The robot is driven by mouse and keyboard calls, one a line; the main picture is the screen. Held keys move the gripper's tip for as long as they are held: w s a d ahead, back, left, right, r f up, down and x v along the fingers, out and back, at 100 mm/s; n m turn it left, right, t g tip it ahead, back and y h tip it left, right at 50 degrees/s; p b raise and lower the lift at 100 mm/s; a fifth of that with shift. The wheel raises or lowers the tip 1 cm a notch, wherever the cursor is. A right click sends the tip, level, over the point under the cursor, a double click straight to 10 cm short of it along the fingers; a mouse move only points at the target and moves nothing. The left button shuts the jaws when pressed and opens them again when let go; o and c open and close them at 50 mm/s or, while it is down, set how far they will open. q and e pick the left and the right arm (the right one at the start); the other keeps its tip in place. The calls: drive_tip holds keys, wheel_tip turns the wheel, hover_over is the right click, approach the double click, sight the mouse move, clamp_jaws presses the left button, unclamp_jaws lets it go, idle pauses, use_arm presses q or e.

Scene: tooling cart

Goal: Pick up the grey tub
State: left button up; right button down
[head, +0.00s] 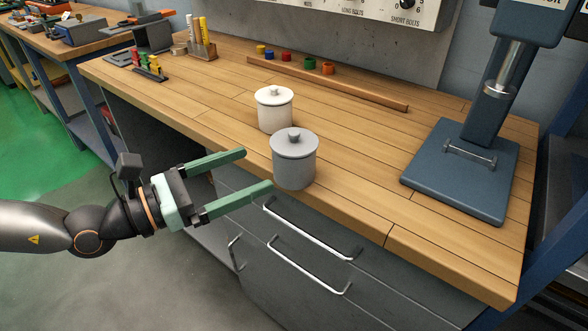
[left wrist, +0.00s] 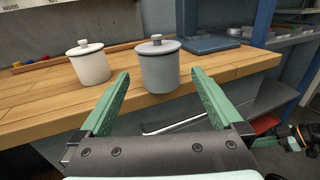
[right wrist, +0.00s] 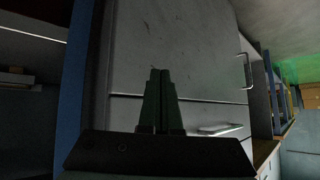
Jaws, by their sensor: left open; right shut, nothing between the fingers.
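The grey tub (head: 294,165) stands upright near the front edge of the wooden bench top, with a round knob on its lid. It also shows in the left wrist view (left wrist: 160,70), ahead of and between the two fingertips. My left gripper (head: 258,170) is open and empty, its green fingers pointing toward the tub from the left; in the head view the near fingertip lies close to the tub's left side. I cannot tell whether it touches. My right gripper (right wrist: 159,75) is shut and empty, in front of grey cabinet panels. It is not in the head view.
A white tub (head: 275,110) stands just behind the grey one. A blue press stand (head: 462,165) is on the right of the bench. A wooden strip (head: 330,84) and several coloured pieces lie at the back. Bench top between the grey tub and press is clear.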

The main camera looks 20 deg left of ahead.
sight(275, 157)
use_arm(q)
drive_tip(key=shift+w+r, duration=0.15)
drive_tip(key=shift+w, duration=0.15)
drive_tip(key=shift+w+d+p, duration=0.25)
drive_tip(key=shift+w+p, duration=0.1)
drive_tip(key=shift+p, duration=0.2)
drive_tip(key=shift+w+d, duration=0.2)
drive_tip(key=shift+d, duration=0.25)
drive_tip(key=shift+w+d+r+p, duration=0.15)
drive_tip(key=shift+p, duration=0.45)
drive_tip(key=p+x, duration=0.3)
drive_tip(key=p, duration=0.1)
drive_tip(key=shift+w+d, duration=0.25)
drive_tip(key=shift+w+d+f+p, duration=0.2)
drive_tip(key=shift+w+d+p, duration=0.1)
drive_tip(key=shift+p, duration=0.15)
drive_tip(key=shift+w+d, duration=0.3)
drive_tip(key=shift+w, duration=0.05)
drive_tip(key=p+x, duration=0.2)
drive_tip(key=x, duration=0.1)
drive_tip(key=shift+w+f, duration=0.2)
drive_tip(key=shift+w+d, duration=0.2)
drive_tip(key=shift+w, duration=0.1)
drive_tip(key=shift+w+d+f, duration=0.1)
drive_tip(key=shift+d+f, duration=0.05)
drive_tip(key=shift+f, duration=0.05)
drive_tip(key=c, duration=1.1)
use_arm(e)
wheel_tip(275, 157, up, 7)
drive_tip(key=shift+d, duration=0.1)
